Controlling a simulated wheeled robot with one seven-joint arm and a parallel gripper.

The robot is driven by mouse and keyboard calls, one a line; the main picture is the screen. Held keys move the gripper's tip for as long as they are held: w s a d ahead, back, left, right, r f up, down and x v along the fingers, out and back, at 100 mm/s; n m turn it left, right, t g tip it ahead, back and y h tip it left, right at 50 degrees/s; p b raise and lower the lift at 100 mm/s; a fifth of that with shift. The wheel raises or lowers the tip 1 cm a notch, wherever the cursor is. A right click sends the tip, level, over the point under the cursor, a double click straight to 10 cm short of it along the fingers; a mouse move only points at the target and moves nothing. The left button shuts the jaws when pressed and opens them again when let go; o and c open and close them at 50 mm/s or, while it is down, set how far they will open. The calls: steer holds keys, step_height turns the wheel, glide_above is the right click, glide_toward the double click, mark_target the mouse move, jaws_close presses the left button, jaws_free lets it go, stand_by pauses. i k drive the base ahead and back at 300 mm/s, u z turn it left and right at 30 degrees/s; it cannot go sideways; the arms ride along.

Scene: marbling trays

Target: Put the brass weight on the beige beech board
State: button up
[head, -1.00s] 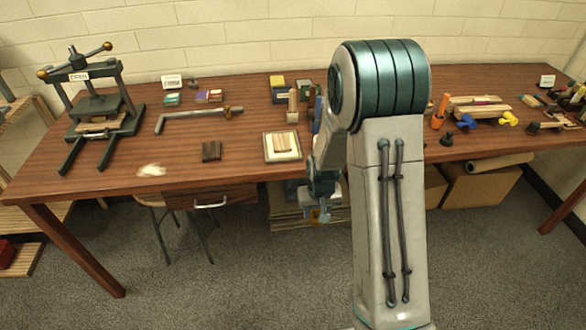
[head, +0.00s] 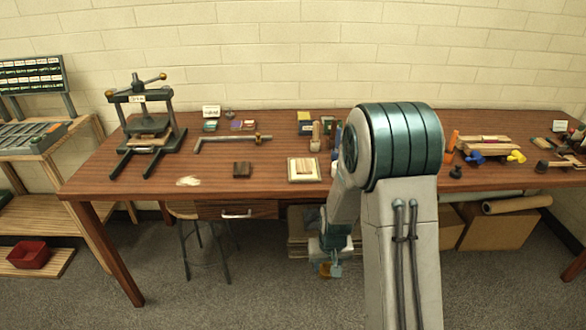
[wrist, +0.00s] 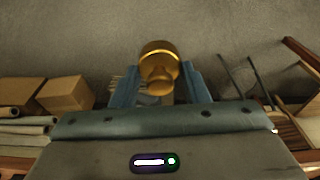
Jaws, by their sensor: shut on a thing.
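My gripper (head: 330,268) hangs low in front of the table, below the tabletop edge. It is shut on the brass weight (wrist: 158,62), a rounded golden piece with a narrower knob, held between the two blue fingers in the wrist view. In the head view only a small golden bit of the weight (head: 325,270) shows at the fingers. A pale square board (head: 290,179), which looks like the beige beech board, lies near the table's front edge, up and left of my gripper.
A press (head: 145,125) stands at the left, and a metal bar (head: 225,139) lies behind the block. Bottles (head: 315,137) stand behind the board. Boxes (head: 490,228) are under the table.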

mark_target(304, 165)
steer(key=u, duration=1.05)
steer(key=i, duration=0.85)
steer(key=z, duration=0.9)
